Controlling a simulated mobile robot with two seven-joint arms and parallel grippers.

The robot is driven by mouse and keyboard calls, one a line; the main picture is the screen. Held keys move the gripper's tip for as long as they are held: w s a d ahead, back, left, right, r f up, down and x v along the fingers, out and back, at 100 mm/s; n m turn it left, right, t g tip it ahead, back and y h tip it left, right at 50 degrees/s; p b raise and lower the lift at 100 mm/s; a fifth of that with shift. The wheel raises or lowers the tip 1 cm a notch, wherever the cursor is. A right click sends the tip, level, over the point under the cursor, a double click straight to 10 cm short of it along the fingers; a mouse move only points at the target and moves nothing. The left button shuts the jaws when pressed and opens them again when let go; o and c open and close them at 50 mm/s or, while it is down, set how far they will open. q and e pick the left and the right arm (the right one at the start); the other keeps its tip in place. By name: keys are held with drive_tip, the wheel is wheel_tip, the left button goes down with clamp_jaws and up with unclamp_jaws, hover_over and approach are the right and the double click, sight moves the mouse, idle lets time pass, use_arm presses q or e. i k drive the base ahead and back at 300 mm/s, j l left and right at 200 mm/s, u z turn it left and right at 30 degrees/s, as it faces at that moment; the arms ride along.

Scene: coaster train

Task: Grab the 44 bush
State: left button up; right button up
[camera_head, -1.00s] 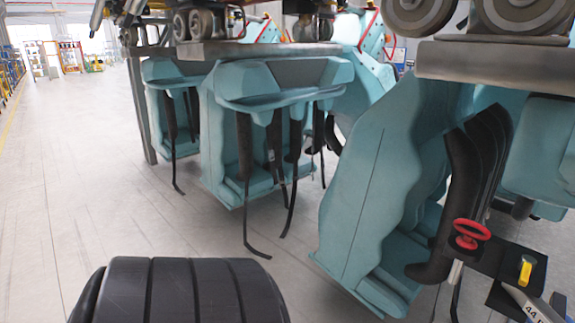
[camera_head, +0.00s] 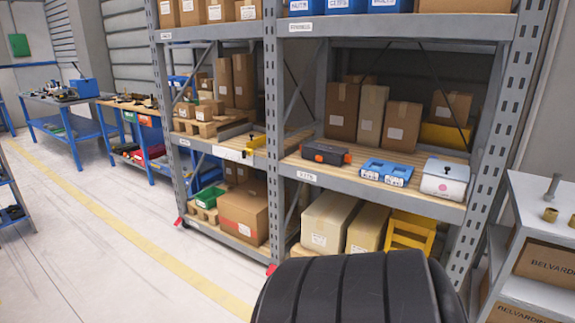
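Two small brass-coloured pieces that look like bushes, one (camera_head: 551,215) whole and one (camera_head: 572,221) cut by the right edge, stand on a grey-white shelf unit (camera_head: 535,190) at the far right. No number is readable on them, so I cannot tell whether either is the 44 bush. A grey bolt-like part (camera_head: 552,187) stands behind them. Neither of my grippers is in view.
A tall grey rack (camera_head: 390,190) fills the middle, holding cardboard boxes, a black-and-orange toolbox (camera_head: 326,152), blue cases (camera_head: 387,172) and a white case (camera_head: 445,180). Blue workbenches (camera_head: 70,125) stand at the left. The floor at the left is free.

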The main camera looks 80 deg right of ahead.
sight(551, 214)
drive_tip(key=z, duration=0.45)
drive_tip(key=k+l+z, duration=0.1)
drive_tip(key=z, duration=0.75)
drive_tip(key=k+l+z, duration=0.1)
drive_tip(key=z, duration=0.35)
drive_tip(key=l+z, duration=0.25)
drive_tip(key=z, duration=0.2)
drive_tip(key=k+l+z, duration=0.1)
drive_tip(key=l+z, duration=0.5)
drive_tip(key=z, duration=0.25)
drive_tip(key=i+l+z, duration=0.1)
drive_tip(key=l+z, duration=0.15)
drive_tip(key=z, duration=0.15)
drive_tip(key=i+l, duration=0.1)
drive_tip(key=l, duration=0.2)
drive_tip(key=l+z, duration=0.1)
drive_tip(key=l, duration=0.2)
drive_tip(key=i+l, duration=0.15)
drive_tip(key=l+z, duration=0.05)
drive_tip(key=l, duration=0.05)
